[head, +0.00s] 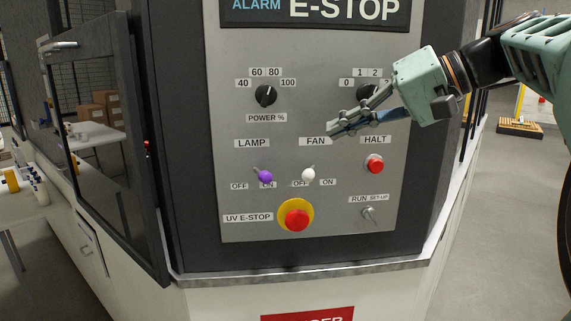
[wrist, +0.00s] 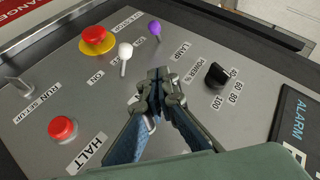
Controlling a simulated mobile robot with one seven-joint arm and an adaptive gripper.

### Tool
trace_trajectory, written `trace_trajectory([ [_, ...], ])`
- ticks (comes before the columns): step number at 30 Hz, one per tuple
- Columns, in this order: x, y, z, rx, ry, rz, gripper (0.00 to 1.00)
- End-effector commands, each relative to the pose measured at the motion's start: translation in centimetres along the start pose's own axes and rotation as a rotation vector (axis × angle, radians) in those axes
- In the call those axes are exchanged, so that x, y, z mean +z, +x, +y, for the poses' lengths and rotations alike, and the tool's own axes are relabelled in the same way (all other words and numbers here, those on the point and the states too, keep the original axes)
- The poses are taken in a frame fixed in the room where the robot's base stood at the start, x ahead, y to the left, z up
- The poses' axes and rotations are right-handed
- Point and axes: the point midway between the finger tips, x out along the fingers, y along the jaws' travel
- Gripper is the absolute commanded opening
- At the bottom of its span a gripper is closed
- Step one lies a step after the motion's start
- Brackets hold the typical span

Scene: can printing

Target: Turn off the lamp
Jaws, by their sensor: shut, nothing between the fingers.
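The lamp switch is a small lever with a purple knob (head: 265,177) under the LAMP label on the grey control panel (head: 230,115). Its knob leans right and covers part of the ON label. In the wrist view the purple knob (wrist: 154,28) shows beyond my fingertips. My gripper (head: 331,131) is shut and empty in front of the panel near the FAN label, up and to the right of the purple knob and apart from it. In the wrist view my gripper (wrist: 160,75) has its fingertips together.
The fan switch with a white knob (head: 309,174) stands just right of the lamp switch. A yellow-ringed red UV E-stop button (head: 297,220) is below, a red HALT button (head: 375,164) to the right. A black POWER dial (head: 265,96) is above. An open dark door (head: 100,150) stands left.

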Motion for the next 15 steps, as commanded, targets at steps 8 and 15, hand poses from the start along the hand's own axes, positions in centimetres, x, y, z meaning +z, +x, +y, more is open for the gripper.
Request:
trace_trajectory([
  [8, 0.1, 4.8, -0.1, -0.001, 0.000, -0.005, 0.00],
  [15, 0.2, 10.0, -0.1, -0.001, 0.001, -0.006, 0.00],
])
